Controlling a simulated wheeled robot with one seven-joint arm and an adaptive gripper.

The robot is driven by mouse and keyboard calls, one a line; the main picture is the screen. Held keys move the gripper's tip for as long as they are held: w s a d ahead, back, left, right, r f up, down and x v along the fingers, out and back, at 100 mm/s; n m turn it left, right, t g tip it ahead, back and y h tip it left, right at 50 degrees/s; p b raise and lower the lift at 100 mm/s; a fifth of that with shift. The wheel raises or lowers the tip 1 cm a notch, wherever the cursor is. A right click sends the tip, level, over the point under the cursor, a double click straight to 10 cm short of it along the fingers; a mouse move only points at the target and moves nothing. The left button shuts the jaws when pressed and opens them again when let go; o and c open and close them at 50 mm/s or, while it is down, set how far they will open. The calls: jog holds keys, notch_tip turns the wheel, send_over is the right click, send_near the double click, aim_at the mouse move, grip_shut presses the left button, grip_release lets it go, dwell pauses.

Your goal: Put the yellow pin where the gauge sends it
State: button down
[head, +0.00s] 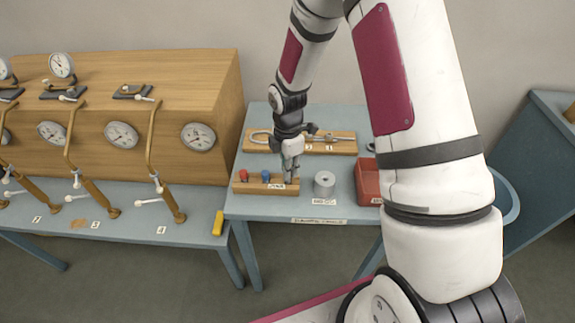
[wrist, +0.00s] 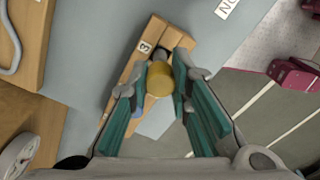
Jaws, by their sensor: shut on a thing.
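My gripper (head: 291,165) is over the right end of a small wooden block (head: 256,188) on the blue-grey table. In the wrist view its green-padded fingers (wrist: 160,90) are shut on the yellow pin (wrist: 160,79), whose round head shows between them. The block (wrist: 122,88) lies below, with a label "3" near the pin. Whether the pin's lower end is in the block is hidden. A red pin (head: 245,175) and a blue pin (head: 266,175) stand in the block. Several dial gauges, one at the right (head: 198,137), are on the wooden cabinet; their readings are too small to tell.
A grey cylinder (head: 325,183) and a red tray (head: 367,183) stand right of the block. A wooden board (head: 335,145) with metal items lies behind. Brass pipes with levers (head: 160,160) stand on the left bench, with a yellow bar (head: 218,223) at its edge.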

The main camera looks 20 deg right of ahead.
jog(key=shift+f+b, duration=0.4)
jog(key=shift+f, duration=1.1)
jog(key=c, duration=1.4)
grip_release()
jog(key=shift+r, duration=0.1)
notch_tip(320, 180, up, 11)
jog(key=shift+r, duration=0.4)
